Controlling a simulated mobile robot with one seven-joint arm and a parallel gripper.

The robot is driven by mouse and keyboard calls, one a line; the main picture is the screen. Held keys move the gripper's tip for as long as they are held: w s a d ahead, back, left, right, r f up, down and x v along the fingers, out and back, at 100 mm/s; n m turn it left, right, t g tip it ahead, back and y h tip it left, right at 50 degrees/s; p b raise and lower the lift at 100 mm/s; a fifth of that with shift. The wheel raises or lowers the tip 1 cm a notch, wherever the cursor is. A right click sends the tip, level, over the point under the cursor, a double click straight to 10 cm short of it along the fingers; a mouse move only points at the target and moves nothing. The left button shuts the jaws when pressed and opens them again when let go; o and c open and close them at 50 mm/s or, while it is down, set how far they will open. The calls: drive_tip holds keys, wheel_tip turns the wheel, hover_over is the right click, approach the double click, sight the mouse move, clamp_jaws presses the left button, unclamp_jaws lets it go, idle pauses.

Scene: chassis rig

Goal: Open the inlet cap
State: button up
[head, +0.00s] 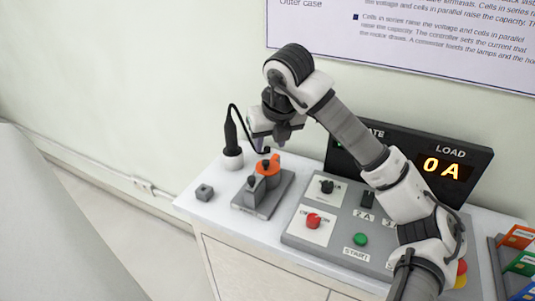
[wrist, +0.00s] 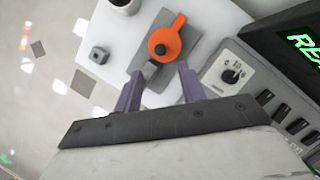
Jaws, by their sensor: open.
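The inlet cap, an orange round cap with a tab (head: 267,166), sits on a grey base plate (head: 273,200) on the white bench top. In the wrist view the orange cap (wrist: 166,44) lies just beyond my fingertips, with its tab pointing up in the picture and a dark round centre. A grey block (head: 252,190) stands on the plate in front of the cap. My gripper (head: 269,141) is above and beside the cap, seemingly clear of it. In the wrist view my gripper (wrist: 157,76) has its purple fingers apart with nothing held.
A black-handled plug (head: 231,133) with a cable stands in a white holder left of the cap. A control panel (head: 336,234) with knobs and buttons and a dark display (head: 446,168) reading 0 A are on the right.

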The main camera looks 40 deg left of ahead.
sight(266, 161)
drive_tip(key=p+x, duration=0.1)
drive_tip(key=x, duration=0.7)
drive_tip(key=shift+c, duration=0.2)
clamp_jaws()
